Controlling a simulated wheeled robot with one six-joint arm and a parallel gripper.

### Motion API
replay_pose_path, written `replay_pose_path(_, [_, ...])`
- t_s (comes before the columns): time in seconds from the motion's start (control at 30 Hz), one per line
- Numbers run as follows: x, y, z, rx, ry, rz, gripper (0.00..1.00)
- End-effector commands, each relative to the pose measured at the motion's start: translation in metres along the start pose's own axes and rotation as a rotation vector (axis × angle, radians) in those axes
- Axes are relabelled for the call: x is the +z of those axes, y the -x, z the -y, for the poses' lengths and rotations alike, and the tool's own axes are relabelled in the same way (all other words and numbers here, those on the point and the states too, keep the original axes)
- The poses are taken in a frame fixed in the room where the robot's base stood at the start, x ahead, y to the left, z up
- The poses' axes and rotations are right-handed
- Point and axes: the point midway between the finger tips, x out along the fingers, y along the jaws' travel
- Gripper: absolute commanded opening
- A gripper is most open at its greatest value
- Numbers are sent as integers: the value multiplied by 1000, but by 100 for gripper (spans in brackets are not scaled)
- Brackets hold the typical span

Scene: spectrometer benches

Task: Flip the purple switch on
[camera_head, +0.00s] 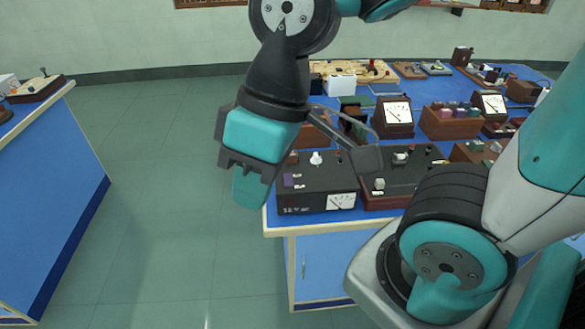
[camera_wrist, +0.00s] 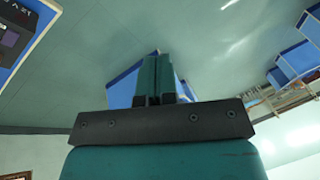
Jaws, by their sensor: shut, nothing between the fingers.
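The purple switch (camera_head: 289,181) is on the left part of the top of a black box (camera_head: 318,184) marked 12 V, with a meter on its front, at the near left corner of the blue bench. I cannot tell which way the switch is set. My gripper (camera_head: 249,190) is shut and empty, pointing down just left of the box in the picture and apart from the switch. In the wrist view my gripper (camera_wrist: 155,75) has its fingers together, and the black box (camera_wrist: 14,30) shows at the upper left edge with a purple patch.
A second black box (camera_head: 405,178) with knobs stands right of the first. Meters (camera_head: 397,111) and wooden boxes crowd the blue bench (camera_head: 350,222) behind. Another blue bench (camera_head: 50,170) stands at the left, with open floor (camera_head: 165,190) between.

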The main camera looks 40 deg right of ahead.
Motion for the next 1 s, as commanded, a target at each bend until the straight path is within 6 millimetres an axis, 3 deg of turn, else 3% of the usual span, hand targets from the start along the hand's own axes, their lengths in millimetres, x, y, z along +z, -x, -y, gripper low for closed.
replay_pose_path(0.07, [-8, -10, -22, 34, 19, -2, 0])
replay_pose_path(0.13, [-20, -20, -58, 91, 62, 0, 0])
replay_pose_path(0.27, [-37, -34, -151, 226, 167, 44, 0])
replay_pose_path(0.4, [-36, -39, -243, 330, 271, 135, 0])
replay_pose_path(0.5, [-29, -38, -286, 367, 321, 194, 0])
replay_pose_path(0.63, [-22, -34, -311, 384, 356, 235, 0])
replay_pose_path(1.0, [-22, -33, -312, 385, 365, 241, 0])
